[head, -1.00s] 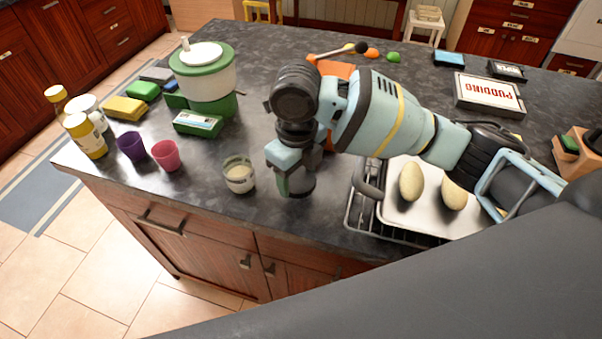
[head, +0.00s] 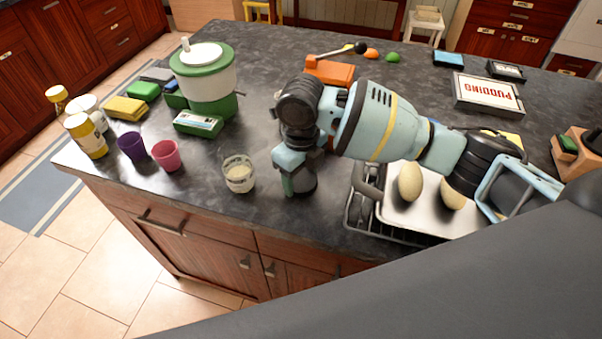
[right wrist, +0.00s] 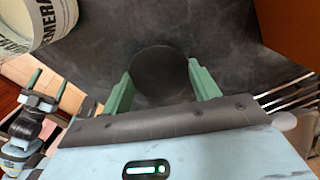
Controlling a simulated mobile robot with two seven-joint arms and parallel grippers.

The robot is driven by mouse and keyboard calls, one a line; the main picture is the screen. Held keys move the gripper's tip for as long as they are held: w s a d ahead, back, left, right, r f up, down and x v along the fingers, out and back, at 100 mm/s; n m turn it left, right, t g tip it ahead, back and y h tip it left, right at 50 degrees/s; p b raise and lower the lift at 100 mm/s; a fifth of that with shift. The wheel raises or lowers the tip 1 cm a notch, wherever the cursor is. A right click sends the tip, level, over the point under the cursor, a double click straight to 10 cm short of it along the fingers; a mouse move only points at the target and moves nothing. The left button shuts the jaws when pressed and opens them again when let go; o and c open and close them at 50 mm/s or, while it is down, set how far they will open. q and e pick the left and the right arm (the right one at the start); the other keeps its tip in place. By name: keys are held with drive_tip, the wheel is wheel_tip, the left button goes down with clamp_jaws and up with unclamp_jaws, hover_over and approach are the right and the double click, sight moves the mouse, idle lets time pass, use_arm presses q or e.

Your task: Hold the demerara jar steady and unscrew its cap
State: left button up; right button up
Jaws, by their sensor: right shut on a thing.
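The demerara jar (head: 238,174) stands upright and uncapped on the counter near its front edge, with pale contents showing. Its lettered label and rim (right wrist: 30,28) show at the top left of the right wrist view. My right gripper (head: 297,184) is to the right of the jar, apart from it. Its green fingers are shut on the round dark cap (right wrist: 160,74), low over the counter; I cannot tell whether the cap touches it. My left gripper (right wrist: 45,85) shows at the left of the right wrist view, its fingers apart and empty. It is outside the head view.
A pink cup (head: 166,155) and a purple cup (head: 131,146) stand left of the jar. A green-and-white canister (head: 205,80) is behind. A tray (head: 425,222) with pale oval items on a rack lies right of my gripper. An orange box (head: 331,72) is behind my arm.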

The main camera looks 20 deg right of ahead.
sight(301, 179)
drive_tip(key=shift+f, duration=0.25)
drive_tip(key=o, duration=1.1)
drive_tip(key=shift+r, duration=0.2)
wheel_tip(301, 179, up, 12)
drive_tip(key=shift+r, duration=0.1)
